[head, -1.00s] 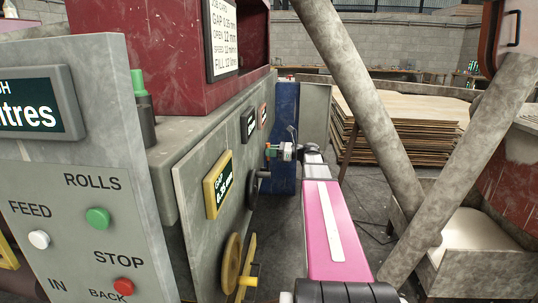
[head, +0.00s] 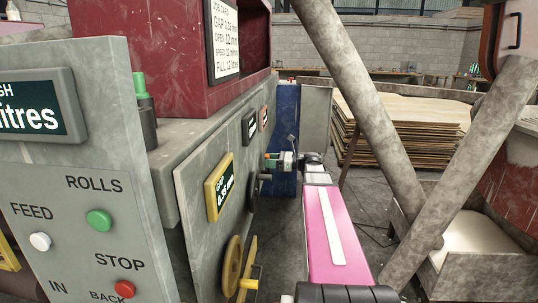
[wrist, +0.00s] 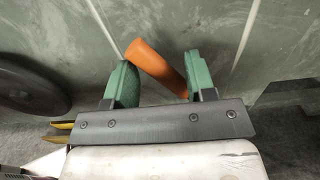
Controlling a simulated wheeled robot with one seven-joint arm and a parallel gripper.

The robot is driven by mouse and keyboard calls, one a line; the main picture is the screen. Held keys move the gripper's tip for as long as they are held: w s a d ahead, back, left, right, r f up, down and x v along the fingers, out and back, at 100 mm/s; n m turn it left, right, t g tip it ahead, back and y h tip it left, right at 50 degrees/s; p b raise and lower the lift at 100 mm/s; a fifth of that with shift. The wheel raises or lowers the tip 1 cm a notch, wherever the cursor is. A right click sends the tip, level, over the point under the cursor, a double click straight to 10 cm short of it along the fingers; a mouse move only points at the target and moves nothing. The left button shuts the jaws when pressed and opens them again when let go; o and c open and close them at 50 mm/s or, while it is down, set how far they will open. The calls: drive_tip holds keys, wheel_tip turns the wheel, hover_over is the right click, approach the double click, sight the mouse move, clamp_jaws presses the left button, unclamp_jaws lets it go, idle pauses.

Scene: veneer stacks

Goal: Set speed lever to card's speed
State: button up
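The orange lever handle (wrist: 155,66) shows in the wrist view, slanting between the two green fingers of my gripper (wrist: 161,84). The fingers stand apart with the handle crossing the gap; its lower end is close to the right finger, and I cannot tell whether they touch. In the head view my gripper (head: 280,161) is at the far end of my pink arm, beside the grey machine panel (head: 238,222). The white job card (head: 224,40) on the red housing has a speed line, which looks like 12 but is blurred.
A yellow-framed gap display (head: 218,187), a yellow handwheel (head: 232,266) and a dark handwheel (head: 253,192) are on the panel. The dark wheel also shows in the wrist view (wrist: 32,84). A grey button panel (head: 85,220) stands near left. Slanted grey posts (head: 365,100) stand to the right.

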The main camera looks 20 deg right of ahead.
drive_tip(key=v, duration=0.7)
idle(0.6)
drive_tip(key=shift+d, duration=0.1)
